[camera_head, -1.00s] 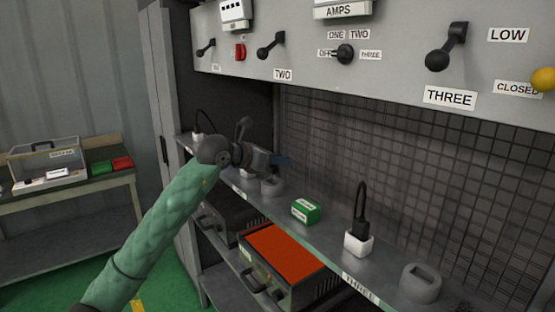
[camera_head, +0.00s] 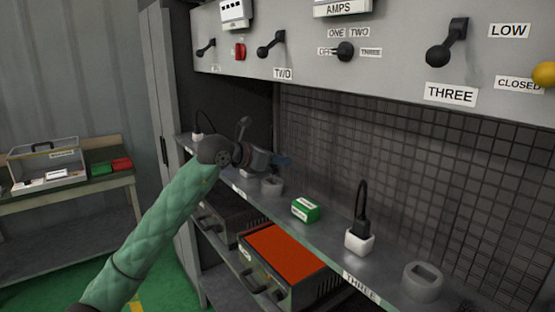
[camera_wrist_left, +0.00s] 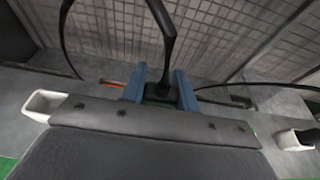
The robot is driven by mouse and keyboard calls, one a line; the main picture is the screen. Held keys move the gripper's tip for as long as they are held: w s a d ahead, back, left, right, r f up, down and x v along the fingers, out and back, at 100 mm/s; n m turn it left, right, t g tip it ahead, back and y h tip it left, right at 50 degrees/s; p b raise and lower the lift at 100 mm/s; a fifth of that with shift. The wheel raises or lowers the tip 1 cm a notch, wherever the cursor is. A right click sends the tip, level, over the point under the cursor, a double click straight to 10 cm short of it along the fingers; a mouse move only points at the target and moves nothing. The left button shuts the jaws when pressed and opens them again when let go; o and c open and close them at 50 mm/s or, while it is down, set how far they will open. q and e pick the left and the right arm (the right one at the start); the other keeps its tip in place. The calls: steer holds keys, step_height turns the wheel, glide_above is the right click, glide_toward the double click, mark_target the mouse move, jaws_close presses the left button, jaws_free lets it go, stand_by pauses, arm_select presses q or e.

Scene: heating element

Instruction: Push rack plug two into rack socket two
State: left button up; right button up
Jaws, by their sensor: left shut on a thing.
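My left gripper (camera_head: 286,160) reaches over the shelf, near the grey ring-shaped holder (camera_head: 273,187). In the left wrist view its blue fingers (camera_wrist_left: 160,92) are shut on a black plug (camera_wrist_left: 160,90), rack plug two, with a cable rising from it. The plug's lower end is hidden by the gripper body. A white socket (camera_head: 246,173), likely rack socket two, shows partly below the gripper in the head view. In the left wrist view a white socket (camera_wrist_left: 40,104) with no plug seen in it stands left of the fingers, apart from the held plug. My right gripper is out of view.
A green box (camera_head: 305,210) lies on the shelf. Further right are a white socket (camera_head: 358,241) with a black plug in it and a grey holder (camera_head: 423,283). The switch panel (camera_head: 390,75) overhangs the shelf. A mesh wall (camera_head: 400,160) stands behind.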

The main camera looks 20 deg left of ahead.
mark_target(276, 172)
arm_select(q)
steer(key=shift+f+b, duration=1.65)
steer(key=shift+f, duration=0.35)
steer(key=o, duration=1)
steer(key=shift+o, duration=0.2)
steer(key=shift+s+a, duration=0.15)
steer(key=shift+s, duration=0.05)
steer(key=b+v, duration=0.3)
steer(key=v, duration=0.2)
steer(key=shift+s+a+r, duration=0.1)
steer(key=shift+s+a, duration=0.15)
steer(key=shift+s+a+r, duration=0.35)
steer(key=shift+s+a, duration=0.05)
steer(key=shift+s, duration=0.15)
